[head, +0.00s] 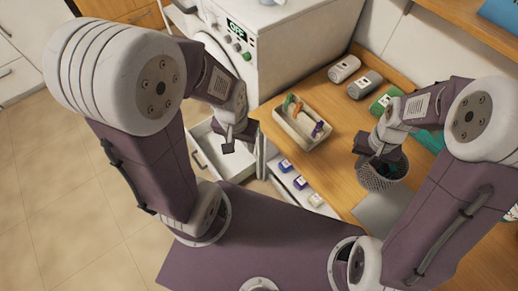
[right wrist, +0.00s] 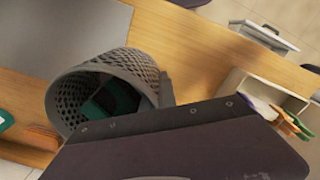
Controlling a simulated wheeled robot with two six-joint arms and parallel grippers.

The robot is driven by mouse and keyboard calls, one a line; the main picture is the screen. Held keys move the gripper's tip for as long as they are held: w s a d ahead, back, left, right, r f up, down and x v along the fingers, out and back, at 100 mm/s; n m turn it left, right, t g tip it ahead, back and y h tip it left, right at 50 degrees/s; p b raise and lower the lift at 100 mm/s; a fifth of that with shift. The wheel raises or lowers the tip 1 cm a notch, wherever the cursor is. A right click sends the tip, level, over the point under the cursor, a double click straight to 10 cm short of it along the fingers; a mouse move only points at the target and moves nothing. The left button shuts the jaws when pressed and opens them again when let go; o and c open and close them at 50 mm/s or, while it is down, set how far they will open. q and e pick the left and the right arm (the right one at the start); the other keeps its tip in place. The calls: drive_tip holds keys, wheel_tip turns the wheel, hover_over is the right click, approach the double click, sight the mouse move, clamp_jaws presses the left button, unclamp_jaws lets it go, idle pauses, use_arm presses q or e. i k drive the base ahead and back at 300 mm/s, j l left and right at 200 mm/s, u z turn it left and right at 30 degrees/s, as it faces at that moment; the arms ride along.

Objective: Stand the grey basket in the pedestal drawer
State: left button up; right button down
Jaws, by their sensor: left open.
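The grey mesh basket (head: 382,178) stands upright at the right part of the wooden worktop, with dark green contents inside. In the right wrist view the basket (right wrist: 68,100) shows its open mouth and a green item. My right gripper (head: 382,160) is at the basket's rim; its dark finger crosses the near side, and whether the jaws grip the wall is unclear. The white pedestal drawer (head: 198,160) is pulled out below the washing machine and its visible inside looks empty. My left gripper (head: 238,143) is open and empty above the drawer's right side.
A beige tray (head: 297,135) with several small items sits on the worktop left of the basket. A grey mat (head: 378,215) lies in front.

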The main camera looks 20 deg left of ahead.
sight(221, 158)
drive_tip(key=k+j, duration=0.1)
drive_tip(key=j, duration=0.25)
drive_tip(key=k+j+z, duration=0.1)
drive_tip(key=j, duration=0.3)
drive_tip(key=k+j, duration=0.15)
drive_tip(key=j, duration=0.2)
drive_tip(key=k+j, duration=0.15)
drive_tip(key=j, duration=0.2)
drive_tip(key=k+j+z, duration=0.1)
drive_tip(key=j, duration=0.25)
drive_tip(key=i+j, duration=0.15)
drive_tip(key=j, duration=0.25)
drive_tip(key=i+j+z, duration=0.1)
drive_tip(key=j, duration=0.35)
drive_tip(key=i+j+z, duration=0.1)
drive_tip(key=j, duration=0.3)
drive_tip(key=i+j, duration=0.25)
drive_tip(key=j, duration=0.2)
drive_tip(key=i+j+z, duration=0.1)
drive_tip(key=j, duration=0.35)
drive_tip(key=i+j, duration=0.25)
drive_tip(key=i+z, duration=0.05)
drive_tip(key=i, duration=0.05)
